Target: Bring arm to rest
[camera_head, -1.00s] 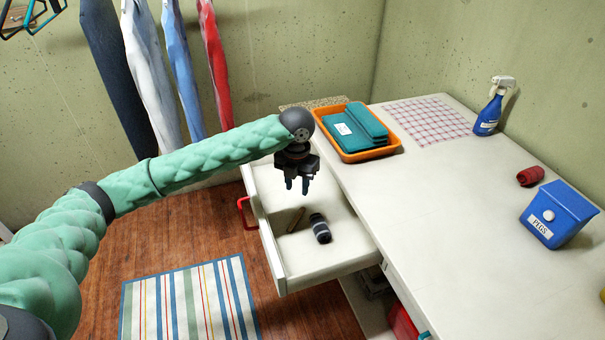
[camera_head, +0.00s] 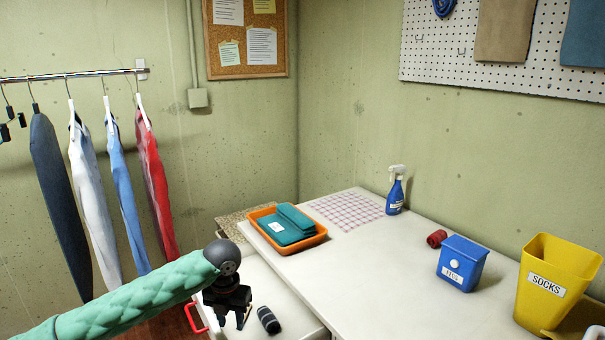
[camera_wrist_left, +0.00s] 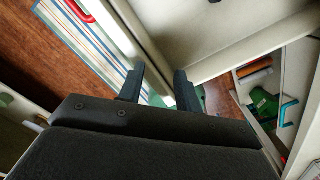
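My left arm in its green quilted sleeve comes in from the lower left of the head view. My left gripper (camera_head: 241,320) hangs over the pulled-out drawer (camera_head: 264,285) and points down. In the left wrist view its two dark fingers (camera_wrist_left: 160,88) stand apart with nothing between them. A dark striped rolled sock (camera_head: 268,320) lies in the drawer, just right of the gripper.
The white worktop (camera_head: 350,275) holds an orange tray (camera_head: 318,238) of teal cloths, a spray bottle (camera_head: 395,194), a red roll (camera_head: 437,239), a blue pegs box (camera_head: 462,264) and a yellow socks bin (camera_head: 556,280). Clothes (camera_head: 154,185) hang at left. The drawer's red handle (camera_head: 194,318) projects.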

